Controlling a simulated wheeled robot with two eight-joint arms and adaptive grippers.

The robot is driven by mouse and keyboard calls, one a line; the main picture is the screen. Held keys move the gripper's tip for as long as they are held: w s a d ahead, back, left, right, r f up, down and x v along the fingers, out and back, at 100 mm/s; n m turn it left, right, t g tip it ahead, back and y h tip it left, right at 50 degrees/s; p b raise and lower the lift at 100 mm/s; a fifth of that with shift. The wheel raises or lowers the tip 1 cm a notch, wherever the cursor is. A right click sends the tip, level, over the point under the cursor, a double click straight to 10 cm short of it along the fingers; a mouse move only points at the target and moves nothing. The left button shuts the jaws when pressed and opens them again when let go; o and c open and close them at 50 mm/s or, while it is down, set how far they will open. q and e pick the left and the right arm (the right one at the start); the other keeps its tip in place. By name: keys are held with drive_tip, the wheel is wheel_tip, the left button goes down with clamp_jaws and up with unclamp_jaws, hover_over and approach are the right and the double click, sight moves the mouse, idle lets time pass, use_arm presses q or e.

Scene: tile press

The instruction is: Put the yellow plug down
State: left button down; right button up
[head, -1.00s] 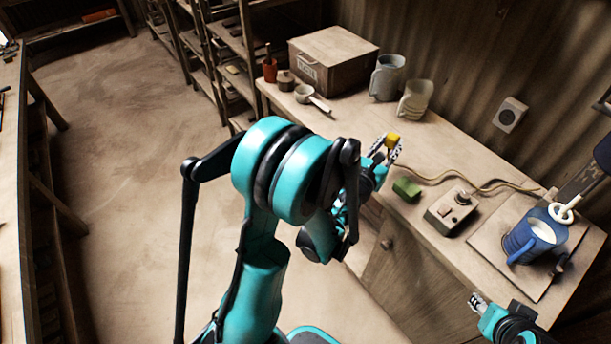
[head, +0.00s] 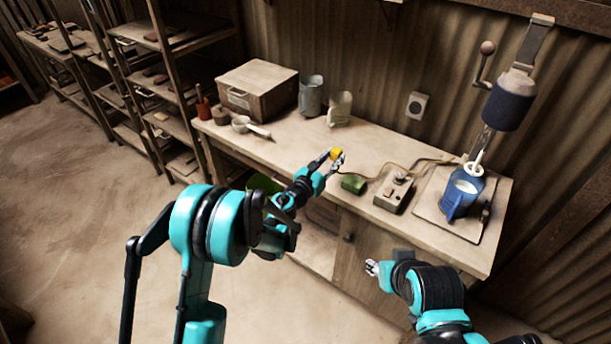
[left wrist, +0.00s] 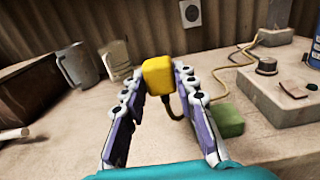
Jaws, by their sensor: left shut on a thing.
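The yellow plug (head: 336,153) is held between the fingertips of my left gripper (head: 331,160), above the worktop near its front edge. In the left wrist view the plug (left wrist: 158,76) sits between both fingers, with a dark cord end below it. My left gripper (left wrist: 160,90) is shut on it. The cord (head: 425,162) runs right across the worktop. My right gripper (head: 372,268) is in front of the bench, low and away from the plug; its fingers look apart with nothing between them.
A green block (head: 353,184) and a control box with a knob (head: 394,191) lie right of the plug. A blue jug (head: 459,196) stands on a board at right.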

use_arm(q)
drive_tip(key=w+a+f+b, duration=0.1)
drive_tip(key=a+f, duration=0.1)
drive_tip(key=a, duration=0.1)
drive_tip(key=a+f+b, duration=0.1)
drive_tip(key=a+f, duration=0.1)
drive_tip(key=w+a+f+b, duration=0.1)
drive_tip(key=a, duration=0.2)
drive_tip(key=shift+w+a+f, duration=0.3)
drive_tip(key=shift+a+f, duration=0.05)
drive_tip(key=shift+f, duration=0.05)
wheel_tip(320, 180, down, 4)
drive_tip(key=shift+f+b, duration=0.1)
drive_tip(key=shift+b, duration=0.95)
drive_tip(key=shift+r, duration=0.2)
drive_tip(key=shift+f, duration=0.1)
drive_tip(key=c, duration=1.2)
unclamp_jaws()
drive_tip(key=shift+f, duration=0.1)
